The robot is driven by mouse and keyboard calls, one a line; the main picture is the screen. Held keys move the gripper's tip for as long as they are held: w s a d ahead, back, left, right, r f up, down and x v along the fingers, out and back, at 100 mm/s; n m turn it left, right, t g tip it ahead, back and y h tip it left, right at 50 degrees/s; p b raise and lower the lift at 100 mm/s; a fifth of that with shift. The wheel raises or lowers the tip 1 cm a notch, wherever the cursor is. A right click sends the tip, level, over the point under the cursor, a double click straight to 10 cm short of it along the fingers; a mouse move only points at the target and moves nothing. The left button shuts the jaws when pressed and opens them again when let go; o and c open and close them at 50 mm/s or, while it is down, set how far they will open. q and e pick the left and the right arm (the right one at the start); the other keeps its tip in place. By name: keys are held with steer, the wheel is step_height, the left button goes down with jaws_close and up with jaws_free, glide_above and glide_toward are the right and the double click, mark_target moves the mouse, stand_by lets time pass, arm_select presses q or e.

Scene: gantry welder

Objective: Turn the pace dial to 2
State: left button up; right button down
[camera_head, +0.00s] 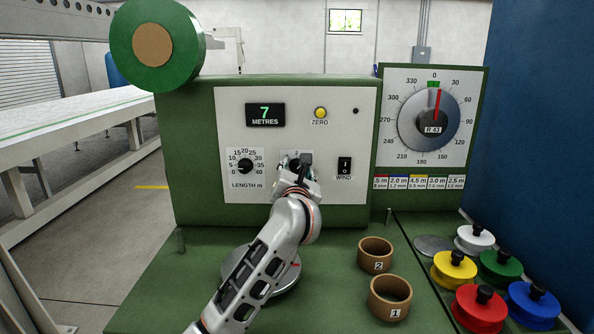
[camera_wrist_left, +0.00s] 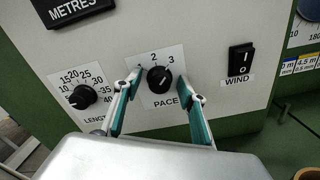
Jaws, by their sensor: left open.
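The black pace dial (camera_wrist_left: 160,79) is on the white panel face, with 2 above it and 3 to its upper right. The spot left of 2 is partly hidden by a finger. I cannot tell clearly which number its mark points at. My left gripper (camera_wrist_left: 158,92) is open, one finger on each side of the dial, with no clear contact. In the head view my left gripper (camera_head: 298,172) is in front of the panel and hides most of the dial and its label. My right gripper is not in view.
The length dial (camera_head: 245,166) is left of the pace dial, and the wind switch (camera_head: 344,167) is close on the right. Cups (camera_head: 375,255) and coloured spools (camera_head: 481,307) stand on the green bench at right.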

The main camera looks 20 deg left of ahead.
arm_select(q)
steer(key=c, duration=1.1)
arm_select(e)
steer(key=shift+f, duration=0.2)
arm_select(q)
steer(key=shift+f+n+b, duration=0.15)
steer(key=shift+n+b, duration=0.25)
steer(key=shift+n, duration=0.3)
steer(key=n+b, duration=0.1)
steer(key=n, duration=0.2)
steer(key=shift+f+b, duration=0.1)
steer(key=shift+b, duration=0.3)
steer(key=n+b, duration=0.1)
steer(key=n, duration=0.2)
steer(key=shift+b, duration=0.35)
steer(key=shift+n+b, duration=0.35)
steer(key=shift+n, duration=0.25)
steer(key=shift+r, duration=0.2)
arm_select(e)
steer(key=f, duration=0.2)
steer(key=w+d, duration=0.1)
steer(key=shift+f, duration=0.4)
arm_select(q)
steer(key=shift+a, duration=0.1)
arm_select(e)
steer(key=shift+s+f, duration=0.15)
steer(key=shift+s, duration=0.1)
